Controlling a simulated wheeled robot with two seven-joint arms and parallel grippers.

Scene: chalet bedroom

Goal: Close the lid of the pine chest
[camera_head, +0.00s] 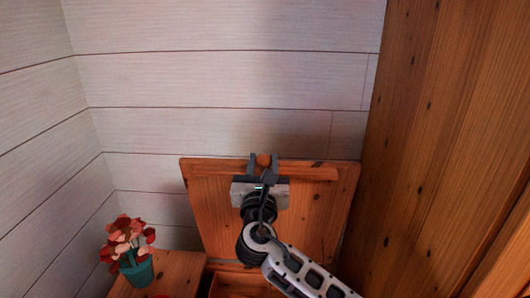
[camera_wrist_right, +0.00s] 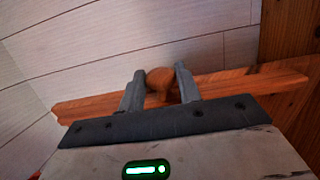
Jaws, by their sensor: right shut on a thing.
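The pine chest's lid (camera_head: 215,208) stands raised, close to upright, in front of the white plank wall in the head view. A wooden knob (camera_head: 263,159) sits at the lid's top edge. My right gripper (camera_head: 263,161) is at that edge, shut on the knob with one finger on each side. The right wrist view shows the knob (camera_wrist_right: 160,79) between the fingers and the lid's edge (camera_wrist_right: 230,83) behind them. My arm covers part of the lid. Only a little of the chest body shows at the bottom of the head view. My left gripper is not in view.
A teal pot with red and pink flowers (camera_head: 138,272) stands on a low wooden top (camera_head: 178,272) left of the chest. A tall wooden panel (camera_head: 430,130) rises close on the right. White plank walls (camera_head: 220,80) are behind and left.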

